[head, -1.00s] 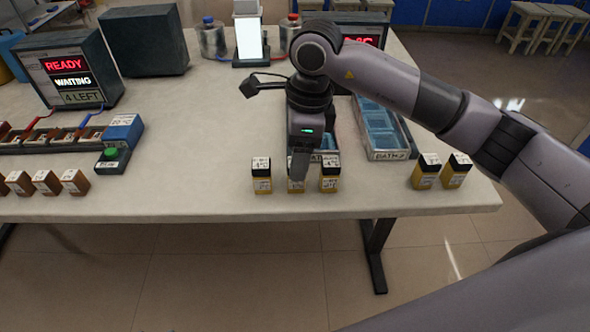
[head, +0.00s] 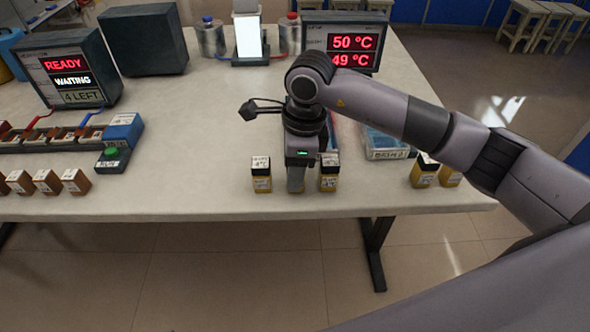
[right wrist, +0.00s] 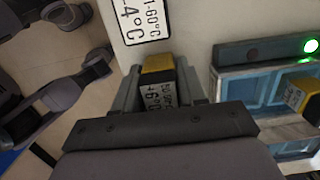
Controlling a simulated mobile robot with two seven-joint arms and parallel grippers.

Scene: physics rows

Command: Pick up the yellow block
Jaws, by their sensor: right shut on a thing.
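Yellow blocks with black tops and white labels stand in a short row near the table's front edge: a left one (head: 261,178) and a right one (head: 329,181) show in the head view. My right gripper (head: 296,184) points down between them and mostly hides the middle block. In the right wrist view the yellow block (right wrist: 158,64) sits between the two fingers of my right gripper (right wrist: 158,85), which is shut on it. I cannot tell whether the block is still touching the table. My left gripper is not in view.
Two more yellow blocks (head: 424,176) stand to the right. A blue bath tray (head: 385,146) is behind, partly hidden by my arm. A temperature display (head: 352,50) stands at the back. Brown blocks (head: 46,182) and a rack are at left. The table between is clear.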

